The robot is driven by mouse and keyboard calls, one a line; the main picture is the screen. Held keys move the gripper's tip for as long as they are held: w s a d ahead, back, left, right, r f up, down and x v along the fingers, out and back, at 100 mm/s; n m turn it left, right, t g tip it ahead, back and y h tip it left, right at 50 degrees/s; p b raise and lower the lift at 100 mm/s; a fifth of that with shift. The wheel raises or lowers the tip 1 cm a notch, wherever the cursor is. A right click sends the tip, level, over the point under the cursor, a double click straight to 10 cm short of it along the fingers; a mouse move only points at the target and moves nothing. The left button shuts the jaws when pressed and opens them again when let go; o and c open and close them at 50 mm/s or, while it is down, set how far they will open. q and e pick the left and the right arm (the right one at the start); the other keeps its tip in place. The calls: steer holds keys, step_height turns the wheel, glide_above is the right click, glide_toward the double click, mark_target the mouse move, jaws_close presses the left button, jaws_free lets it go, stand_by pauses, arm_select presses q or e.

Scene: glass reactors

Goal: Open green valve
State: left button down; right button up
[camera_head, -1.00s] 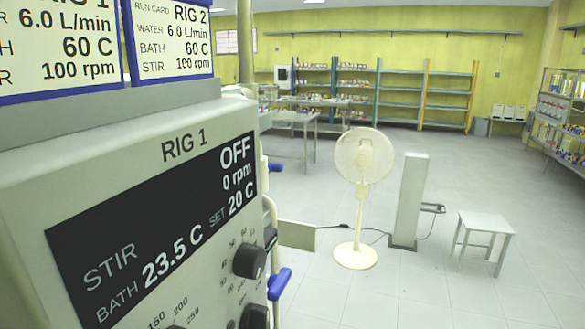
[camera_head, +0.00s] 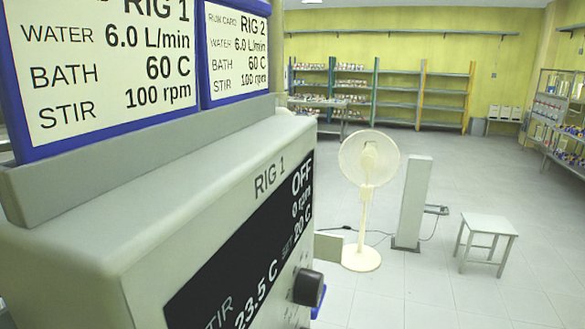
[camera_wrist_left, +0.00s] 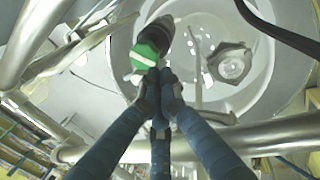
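A green valve handle (camera_wrist_left: 146,56) with a white band shows in the left wrist view, on a dark fitting above a round grey vessel top. My left gripper (camera_wrist_left: 159,80) points at it from below. Its dark fingers come together at the tips, just below and right of the green handle, with nothing visible held between them. I cannot tell whether the tips touch the handle. The head view shows neither gripper and no green valve. My right gripper is not in view.
The RIG 1 control box (camera_head: 150,240) and the cards (camera_head: 98,70) above it fill the left of the head view. A fan (camera_head: 368,165), a post (camera_head: 412,205) and a stool (camera_head: 488,227) stand on the floor. Metal pipes (camera_wrist_left: 270,135) surround my left gripper.

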arm_select(q)
step_height(320, 180, down, 5)
steer(key=shift+s+d+b, duration=0.1)
steer(key=shift+s+b, duration=0.05)
steer(key=shift+b, duration=0.75)
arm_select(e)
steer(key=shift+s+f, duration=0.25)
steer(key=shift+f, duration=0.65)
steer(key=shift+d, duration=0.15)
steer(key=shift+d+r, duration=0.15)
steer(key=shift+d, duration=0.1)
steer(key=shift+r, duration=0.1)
arm_select(q)
steer(key=shift+p, duration=0.45)
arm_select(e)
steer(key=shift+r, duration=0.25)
